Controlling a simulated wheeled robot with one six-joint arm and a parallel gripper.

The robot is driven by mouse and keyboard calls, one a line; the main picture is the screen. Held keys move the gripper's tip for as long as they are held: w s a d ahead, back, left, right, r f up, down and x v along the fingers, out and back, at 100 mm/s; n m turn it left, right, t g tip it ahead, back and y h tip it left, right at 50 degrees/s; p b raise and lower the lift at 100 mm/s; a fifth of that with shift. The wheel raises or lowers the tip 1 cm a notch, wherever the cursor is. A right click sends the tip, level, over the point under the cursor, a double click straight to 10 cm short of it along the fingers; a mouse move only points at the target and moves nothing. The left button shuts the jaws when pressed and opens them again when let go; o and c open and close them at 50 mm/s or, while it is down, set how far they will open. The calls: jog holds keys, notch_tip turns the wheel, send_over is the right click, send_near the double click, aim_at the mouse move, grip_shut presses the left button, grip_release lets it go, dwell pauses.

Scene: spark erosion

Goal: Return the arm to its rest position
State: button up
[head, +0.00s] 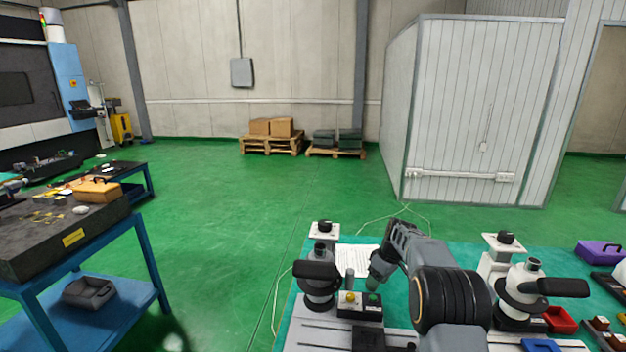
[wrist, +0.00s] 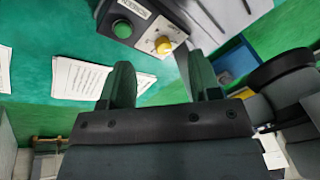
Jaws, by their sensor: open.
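My arm reaches up over the green-topped bench (head: 459,253) in the head view, bent at the elbow. My gripper (head: 377,270) hangs at its far end, beside a small control box (head: 350,308) with a green and a yellow knob. In the wrist view my gripper (wrist: 165,84) shows two dark fingers spread apart with nothing between them. The control box (wrist: 140,25) lies beyond the fingertips there, apart from them as far as I can tell. In the head view the fingers are small and partly hidden by my arm.
A white machine with a dark handle (head: 318,271) stands left of my arm, a similar one (head: 526,285) right of it. Paper sheets (head: 356,258) lie behind. A purple case (head: 600,251) and red tray (head: 560,320) are at right. Green floor (head: 220,210) is open beyond.

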jog(key=s+a+r+m+t+h, duration=0.1)
jog(key=s+r+m, duration=0.1)
jog(key=s, duration=0.8)
jog(key=s+a+r+m+t+h, duration=0.1)
jog(key=s+r+m, duration=0.2)
jog(key=s, duration=0.8)
jog(key=s+a+r+m+t+h, duration=0.1)
jog(key=s+a+r+m+t, duration=0.1)
jog(key=s+r, duration=0.4)
jog(key=s+m, duration=0.1)
jog(key=s, duration=0.4)
jog(key=shift+s, duration=0.25)
jog(key=shift+a, duration=0.1)
